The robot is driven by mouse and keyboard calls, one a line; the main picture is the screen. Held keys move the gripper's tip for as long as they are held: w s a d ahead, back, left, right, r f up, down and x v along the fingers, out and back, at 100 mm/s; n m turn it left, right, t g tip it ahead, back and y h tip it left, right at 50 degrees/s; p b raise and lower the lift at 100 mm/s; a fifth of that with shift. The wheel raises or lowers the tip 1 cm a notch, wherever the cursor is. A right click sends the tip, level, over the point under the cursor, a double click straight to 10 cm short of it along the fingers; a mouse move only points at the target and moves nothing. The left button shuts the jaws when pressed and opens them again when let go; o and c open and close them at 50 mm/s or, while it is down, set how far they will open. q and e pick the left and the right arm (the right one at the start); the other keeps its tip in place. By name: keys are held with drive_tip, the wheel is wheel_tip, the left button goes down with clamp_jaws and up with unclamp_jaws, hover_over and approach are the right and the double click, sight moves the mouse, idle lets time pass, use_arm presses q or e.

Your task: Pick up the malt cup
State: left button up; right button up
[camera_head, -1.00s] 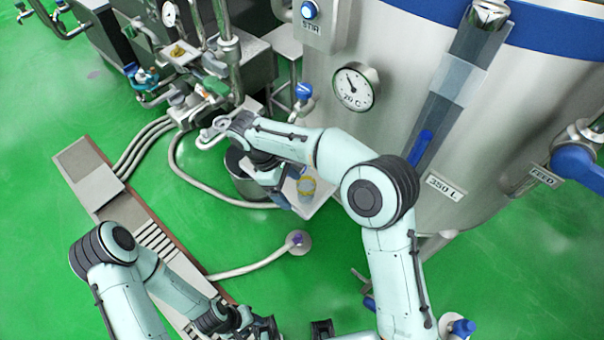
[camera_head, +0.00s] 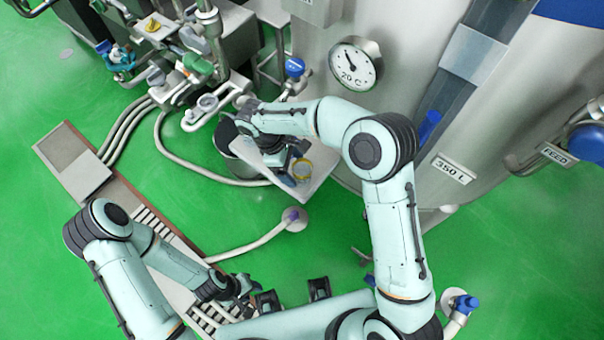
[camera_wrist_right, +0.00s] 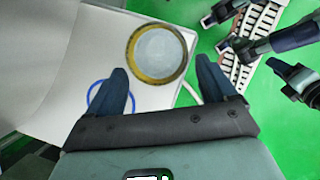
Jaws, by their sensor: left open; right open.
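The malt cup, taken to be the cup with a yellow rim (camera_head: 302,170), stands upright on a white shelf (camera_head: 318,178) beside the steel tank. In the right wrist view, the cup (camera_wrist_right: 158,52) shows a round, pale inside. My right gripper (camera_head: 291,172) is open and empty at the cup's left side. In the right wrist view, its two fingers (camera_wrist_right: 164,82) are spread, with the cup just beyond and between their tips. Whether they touch it I cannot tell. My left gripper (camera_head: 246,292) is open, low in the head view and away from the cup.
A blue ring (camera_wrist_right: 108,96) marks the shelf near the right gripper's left finger. A steel bucket (camera_head: 243,160) stands left of the shelf, partly hidden by my right arm. Pipes and valves (camera_head: 195,85) lie behind. A steel tank (camera_head: 400,60) rises behind and to the right.

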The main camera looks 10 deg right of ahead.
drive_tip(key=d+f, duration=0.1)
drive_tip(key=s+d+f, duration=0.1)
drive_tip(key=f, duration=0.1)
drive_tip(key=shift+s+d+f, duration=0.1)
drive_tip(key=shift+s, duration=0.05)
drive_tip(key=shift+d+f, duration=0.15)
drive_tip(key=shift+f, duration=0.25)
drive_tip(key=c, duration=1.1)
drive_tip(key=shift+r, duration=0.15)
